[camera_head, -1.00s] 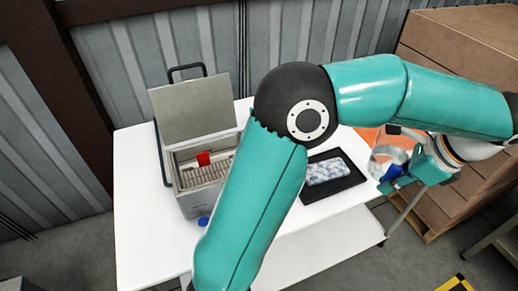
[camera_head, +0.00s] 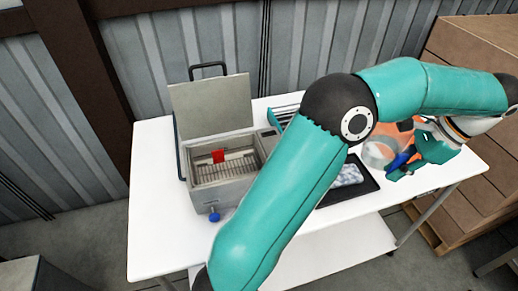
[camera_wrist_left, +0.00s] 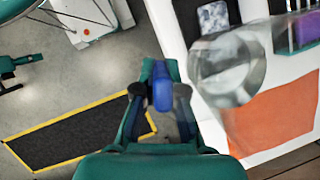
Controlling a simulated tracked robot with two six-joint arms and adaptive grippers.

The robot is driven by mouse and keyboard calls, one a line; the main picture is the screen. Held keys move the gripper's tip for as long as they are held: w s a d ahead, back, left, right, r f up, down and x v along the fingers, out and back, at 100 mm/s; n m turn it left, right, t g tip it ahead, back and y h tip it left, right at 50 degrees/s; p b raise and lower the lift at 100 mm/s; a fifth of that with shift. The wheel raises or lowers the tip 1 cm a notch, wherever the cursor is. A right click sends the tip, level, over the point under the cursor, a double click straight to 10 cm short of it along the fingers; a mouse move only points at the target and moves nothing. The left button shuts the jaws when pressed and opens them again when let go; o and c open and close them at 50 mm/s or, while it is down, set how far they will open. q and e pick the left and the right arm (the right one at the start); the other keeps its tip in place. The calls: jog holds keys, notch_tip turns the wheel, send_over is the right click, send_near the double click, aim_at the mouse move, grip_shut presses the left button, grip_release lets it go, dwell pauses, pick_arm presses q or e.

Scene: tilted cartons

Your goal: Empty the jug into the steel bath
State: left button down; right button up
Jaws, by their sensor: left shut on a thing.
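The steel bath (camera_head: 226,193) stands on the left of the white table with its lid up. A rack and a small red piece show inside it, and a blue knob sits low on its front. My left gripper (camera_head: 402,163) is shut on the blue handle of the clear jug (camera_head: 379,153), near the table's right end. The jug is apart from the bath. In the left wrist view the gripper (camera_wrist_left: 161,95) closes on the handle, with the jug (camera_wrist_left: 228,68) beside it. I cannot tell how full it is. Teal and dark parts at that view's left edge may be my right gripper.
A black tray (camera_head: 366,187) with a pale patterned block lies mid-table, partly hidden by my left arm. An orange mat (camera_wrist_left: 272,118) lies under the jug's area. Large brown boxes (camera_head: 455,55) stand right of the table. A corrugated wall is behind.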

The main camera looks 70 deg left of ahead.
pick_arm(q)
jog(key=s+a+f+n+t+h+p, duration=0.1)
jog(key=s+a+n+h+p, duration=0.1)
jog(key=a+n, duration=1)
jog(key=s+a+f+n+t+h+p, duration=0.1)
jog(key=s+a+n+t+h+p, duration=0.1)
jog(key=s+a+n+h, duration=0.2)
jog(key=s+a+n, duration=0.3)
jog(key=a+n, duration=0.4)
jog(key=a, duration=0.6)
jog(key=shift+a+f+n+t+h, duration=0.15)
jog(key=shift+a+n+t+h, duration=0.15)
jog(key=shift+n+h, duration=0.1)
